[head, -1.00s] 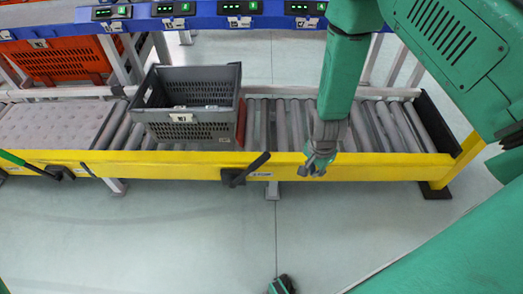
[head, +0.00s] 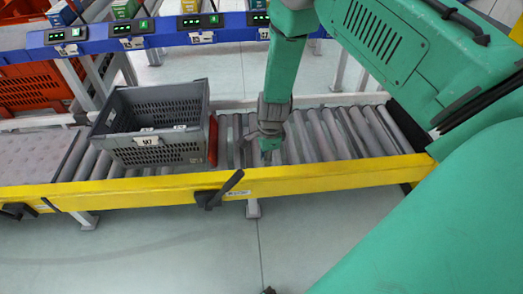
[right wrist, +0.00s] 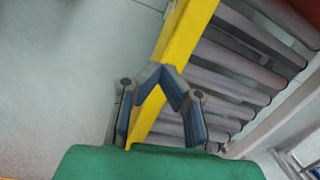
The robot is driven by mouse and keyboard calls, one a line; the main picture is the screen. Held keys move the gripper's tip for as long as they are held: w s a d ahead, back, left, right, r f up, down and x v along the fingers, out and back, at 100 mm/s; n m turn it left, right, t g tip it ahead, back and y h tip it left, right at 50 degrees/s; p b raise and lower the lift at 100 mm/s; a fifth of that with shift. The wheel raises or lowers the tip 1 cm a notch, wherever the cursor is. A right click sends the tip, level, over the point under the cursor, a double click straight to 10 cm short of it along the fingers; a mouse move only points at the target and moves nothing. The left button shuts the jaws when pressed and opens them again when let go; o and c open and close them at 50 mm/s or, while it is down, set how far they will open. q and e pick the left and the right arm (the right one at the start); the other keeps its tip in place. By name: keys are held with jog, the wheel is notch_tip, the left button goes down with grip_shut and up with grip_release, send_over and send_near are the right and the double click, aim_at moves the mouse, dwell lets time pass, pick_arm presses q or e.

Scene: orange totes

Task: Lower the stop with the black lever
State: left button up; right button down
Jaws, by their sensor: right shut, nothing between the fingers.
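The black lever (head: 219,190) is on the front of the yellow rail (head: 300,181), its handle tilted up to the right. A red stop (head: 212,141) stands upright at the right side of a grey crate (head: 152,152) on the rollers. My right gripper (head: 268,155) is to the right of the lever and higher in the picture, over the rollers just behind the rail, not touching the lever. In the right wrist view its fingertips (right wrist: 161,74) meet, empty, above the yellow rail. Only a dark sliver, perhaps my left gripper, shows at the bottom edge.
The roller conveyor (head: 335,135) is bare to the right of the crate. A blue shelf rail (head: 160,38) with green displays runs behind it. Another dark lever (head: 17,211) is on the rail at far left. The floor in front is clear.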

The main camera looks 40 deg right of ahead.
pick_arm(q)
jog(key=f+b, duration=0.3)
jog(key=f, duration=0.1)
jog(key=shift+a, duration=0.25)
pick_arm(e)
jog(key=w+a+f, duration=0.2)
jog(key=a+f, duration=0.2)
jog(key=f, duration=0.1)
jog(key=shift+a+f, duration=0.15)
jog(key=shift+f, duration=0.05)
pick_arm(q)
jog(key=shift+a+f, duration=0.1)
jog(key=shift+a, duration=0.2)
pick_arm(e)
jog(key=shift+a+r, duration=0.15)
jog(key=shift+a, duration=0.15)
